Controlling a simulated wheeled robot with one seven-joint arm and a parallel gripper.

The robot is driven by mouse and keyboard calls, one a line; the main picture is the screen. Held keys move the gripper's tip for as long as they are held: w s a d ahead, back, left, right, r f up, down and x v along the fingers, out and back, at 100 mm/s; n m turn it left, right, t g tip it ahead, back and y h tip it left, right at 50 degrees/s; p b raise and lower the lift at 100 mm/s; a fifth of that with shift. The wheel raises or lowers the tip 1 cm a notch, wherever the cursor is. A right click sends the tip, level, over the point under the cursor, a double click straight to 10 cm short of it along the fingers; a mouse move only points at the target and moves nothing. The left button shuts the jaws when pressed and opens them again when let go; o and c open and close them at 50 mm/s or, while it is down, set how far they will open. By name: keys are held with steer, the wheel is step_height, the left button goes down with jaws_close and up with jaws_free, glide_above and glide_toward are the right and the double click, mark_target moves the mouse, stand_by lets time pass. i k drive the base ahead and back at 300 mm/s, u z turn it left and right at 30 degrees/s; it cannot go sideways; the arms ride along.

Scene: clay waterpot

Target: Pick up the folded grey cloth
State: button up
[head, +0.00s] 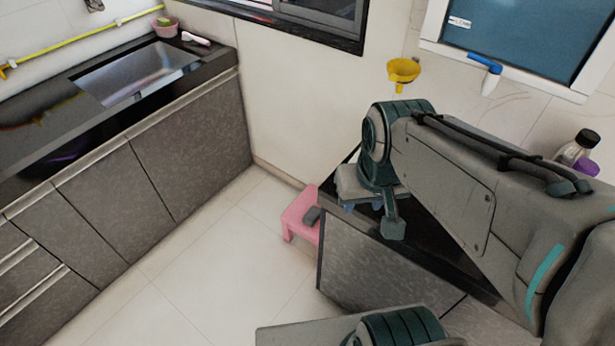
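My gripper (352,221) hangs down over the near counter on the right. Its two dark grey fingertips are spread wide apart, one over the pink stool's edge and one over the counter front. I see nothing held between them. I cannot make out the folded grey cloth in the head view. My arm and gripper hide much of the counter top.
A pink stool (298,212) stands on the tiled floor beside the near counter (365,262). A sink counter (185,130) runs along the left. A yellow funnel (403,71) hangs on the wall. Dark-capped bottles (578,147) stand at right. The middle floor is clear.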

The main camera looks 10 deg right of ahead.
mark_target(313, 215)
steer(key=u, duration=0.85)
steer(key=k, duration=1.15)
steer(key=u, duration=0.95)
steer(key=i, duration=1.8)
steer(key=z, duration=0.8)
steer(key=i, duration=1.4)
steer(key=z, duration=1.8)
steer(key=i, duration=0.85)
steer(key=z, duration=0.75)
